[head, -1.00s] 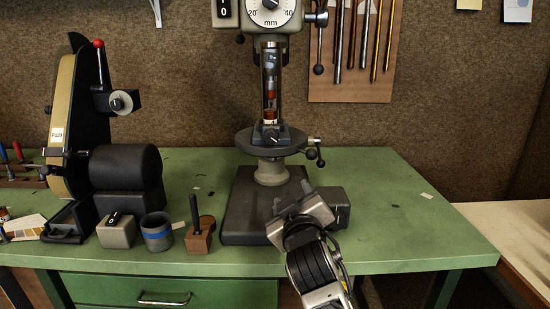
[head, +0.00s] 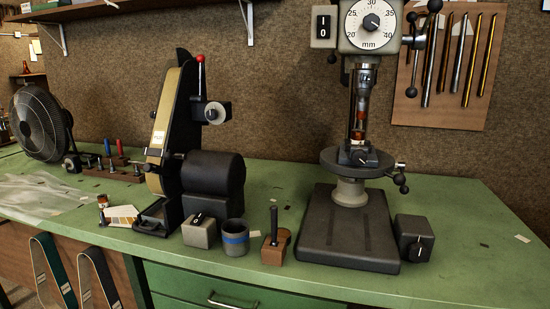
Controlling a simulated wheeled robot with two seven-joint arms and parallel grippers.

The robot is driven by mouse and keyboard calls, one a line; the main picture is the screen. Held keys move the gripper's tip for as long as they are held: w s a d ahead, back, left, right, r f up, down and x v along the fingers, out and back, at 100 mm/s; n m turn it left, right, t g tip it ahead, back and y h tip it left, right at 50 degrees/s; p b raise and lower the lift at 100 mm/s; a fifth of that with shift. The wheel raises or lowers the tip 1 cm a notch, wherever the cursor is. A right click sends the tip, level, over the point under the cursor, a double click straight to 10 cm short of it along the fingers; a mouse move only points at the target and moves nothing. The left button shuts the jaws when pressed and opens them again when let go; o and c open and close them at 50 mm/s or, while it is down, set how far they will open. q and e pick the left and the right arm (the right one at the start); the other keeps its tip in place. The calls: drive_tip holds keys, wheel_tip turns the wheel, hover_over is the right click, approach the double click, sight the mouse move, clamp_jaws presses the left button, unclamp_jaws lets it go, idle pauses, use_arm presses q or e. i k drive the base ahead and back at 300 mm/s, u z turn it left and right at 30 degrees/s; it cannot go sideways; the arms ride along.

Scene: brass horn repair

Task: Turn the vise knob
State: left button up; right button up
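The drill press (head: 350,210) stands on the right part of the green bench. A dark round knob with a white pointer line (head: 360,157) sits at the front of its round table (head: 338,168), below the chuck. I cannot tell for sure whether this is the vise knob. A dark grey box (head: 413,238) beside the right of the press base carries another small knob with a pale pointer (head: 420,249). Neither of my grippers shows in the head view.
A belt sander (head: 210,178) stands left of the press. A small switch box (head: 200,231), a grey cup with a blue band (head: 234,237) and a wooden block with a dark peg (head: 275,246) line the front. A fan (head: 40,122) stands far left. The bench's right end is mostly clear.

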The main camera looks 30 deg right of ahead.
sight(359, 157)
drive_tip(key=u, duration=1.2)
drive_tip(key=k, duration=0.85)
drive_tip(key=z, duration=1.75)
